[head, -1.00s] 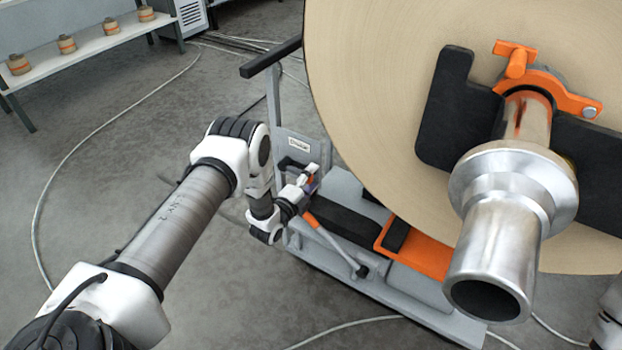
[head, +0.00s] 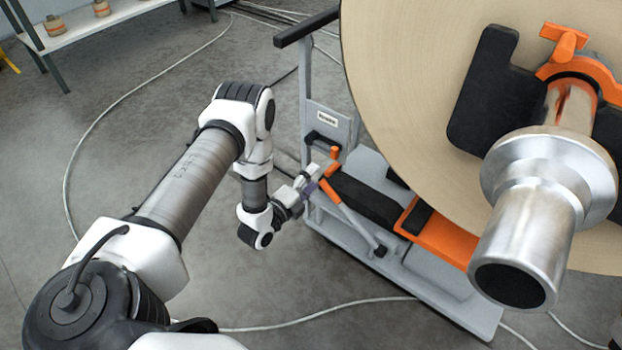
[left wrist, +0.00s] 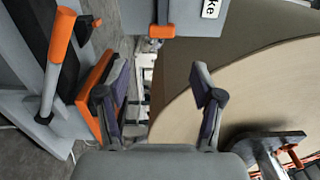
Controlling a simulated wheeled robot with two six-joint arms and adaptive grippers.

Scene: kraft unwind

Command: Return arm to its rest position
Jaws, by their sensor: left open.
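My left arm comes in from the lower left of the head view. Its gripper (head: 308,184) hangs just left of a grey lift cart (head: 440,285), close to a grey lever with an orange handle (head: 328,172). In the left wrist view the gripper (left wrist: 160,85) has its two fingers spread apart with nothing between them. The lever's orange handle (left wrist: 60,35) lies left of the fingers there, clear of them. My right gripper is not in view.
A large kraft paper roll (head: 410,90) with a steel shaft (head: 525,240) fills the right side. A black push bar (head: 305,27) tops the cart's post. Cables cross the floor. A shelf (head: 85,20) stands far left. Floor left of the cart is open.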

